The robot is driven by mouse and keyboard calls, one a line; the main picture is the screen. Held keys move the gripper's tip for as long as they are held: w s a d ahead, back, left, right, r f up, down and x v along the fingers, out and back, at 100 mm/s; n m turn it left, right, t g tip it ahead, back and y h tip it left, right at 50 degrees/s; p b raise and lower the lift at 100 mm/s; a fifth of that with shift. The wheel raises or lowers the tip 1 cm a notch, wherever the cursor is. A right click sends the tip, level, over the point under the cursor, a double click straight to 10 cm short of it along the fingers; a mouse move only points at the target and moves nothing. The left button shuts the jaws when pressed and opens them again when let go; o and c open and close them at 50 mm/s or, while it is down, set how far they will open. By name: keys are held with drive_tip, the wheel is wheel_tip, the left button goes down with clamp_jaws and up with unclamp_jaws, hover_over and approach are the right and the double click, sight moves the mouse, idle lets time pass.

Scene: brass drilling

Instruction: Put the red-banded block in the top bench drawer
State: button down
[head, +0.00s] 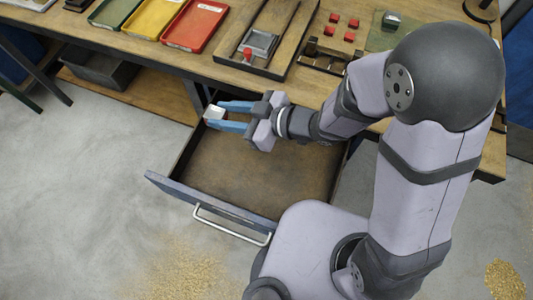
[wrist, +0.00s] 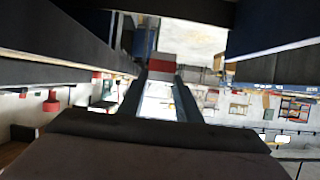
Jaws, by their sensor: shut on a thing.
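My gripper (head: 217,115) has blue fingers and is shut on a small pale block (head: 212,115) at their tips. In the wrist view the block (wrist: 162,66) shows a red band between the fingertips. The top bench drawer (head: 265,175) is pulled out and its brown floor is bare where it shows. The gripper and block are above the drawer's left back part, near its left wall; the exact height is hard to tell. My arm hides the drawer's right part.
The bench top (head: 225,70) lies behind the drawer. It holds green, yellow and red trays (head: 195,24), a wooden fixture with a red knob (head: 247,53), and several small red blocks (head: 350,36). A silver handle (head: 230,226) crosses the drawer front. Brass shavings lie on the floor.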

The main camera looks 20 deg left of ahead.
wheel_tip(320, 180, down, 7)
idle(0.3)
drive_tip(key=shift+f, duration=0.2)
drive_tip(key=shift+a+f, duration=0.1)
drive_tip(key=shift+f, duration=2.75)
drive_tip(key=shift+f, duration=2.1)
drive_tip(key=shift+b, duration=0.3)
drive_tip(key=shift+f, duration=0.15)
drive_tip(key=c, duration=1.3)
unclamp_jaws()
